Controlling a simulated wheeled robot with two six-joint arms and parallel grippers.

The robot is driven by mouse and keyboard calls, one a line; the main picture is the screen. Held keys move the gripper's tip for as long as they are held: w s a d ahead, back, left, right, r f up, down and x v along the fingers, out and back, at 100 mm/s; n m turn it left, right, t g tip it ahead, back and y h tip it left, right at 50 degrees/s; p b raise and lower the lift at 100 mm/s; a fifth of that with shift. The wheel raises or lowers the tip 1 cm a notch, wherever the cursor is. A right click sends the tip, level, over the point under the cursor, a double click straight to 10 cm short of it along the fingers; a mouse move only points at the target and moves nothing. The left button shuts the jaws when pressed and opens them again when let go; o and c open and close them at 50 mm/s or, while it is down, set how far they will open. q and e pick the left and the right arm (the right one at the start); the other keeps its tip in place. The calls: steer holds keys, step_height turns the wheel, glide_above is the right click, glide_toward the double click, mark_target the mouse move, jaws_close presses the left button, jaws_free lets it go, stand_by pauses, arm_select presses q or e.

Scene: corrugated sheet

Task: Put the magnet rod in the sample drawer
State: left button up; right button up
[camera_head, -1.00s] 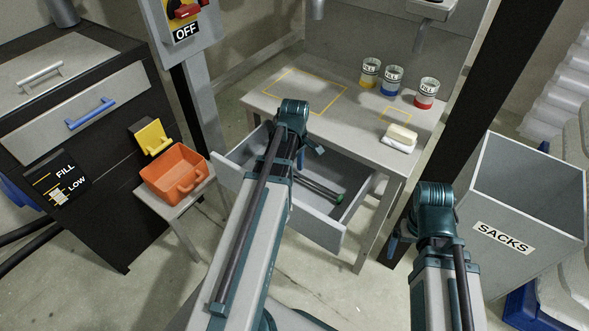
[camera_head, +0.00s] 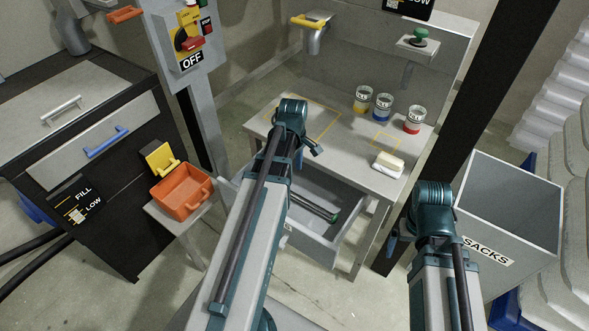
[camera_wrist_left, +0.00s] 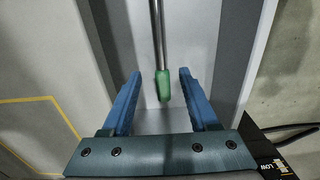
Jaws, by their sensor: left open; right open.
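The magnet rod (camera_head: 316,206), a thin shaft with a green end, lies inside the open sample drawer (camera_head: 318,247) under the grey table. In the left wrist view its green end (camera_wrist_left: 163,86) shows between the two blue fingers of my left gripper (camera_wrist_left: 160,74). The fingers are apart and the rod is not gripped. In the head view my left gripper (camera_head: 315,149) is over the drawer, mostly hidden behind my arm. My right gripper (camera_head: 393,243) is open and empty, right of the drawer, and partly hidden by its arm.
The grey table (camera_head: 343,158) bears several jars and a pale block (camera_head: 388,162). An orange bin (camera_head: 181,194) stands on a small stand at the left.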

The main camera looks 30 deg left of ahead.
arm_select(q)
steer(key=s+d+m, duration=0.3)
steer(key=d+m, duration=0.4)
steer(key=d, duration=0.2)
steer(key=s+d+m, duration=0.3)
steer(key=d+m, duration=0.4)
steer(key=d, duration=0.2)
steer(key=s+d+m+y, duration=0.1)
steer(key=s+d+m, duration=0.2)
steer(key=d+m, duration=0.4)
steer(key=shift+s+d, duration=0.25)
steer(key=shift+d, duration=0.7)
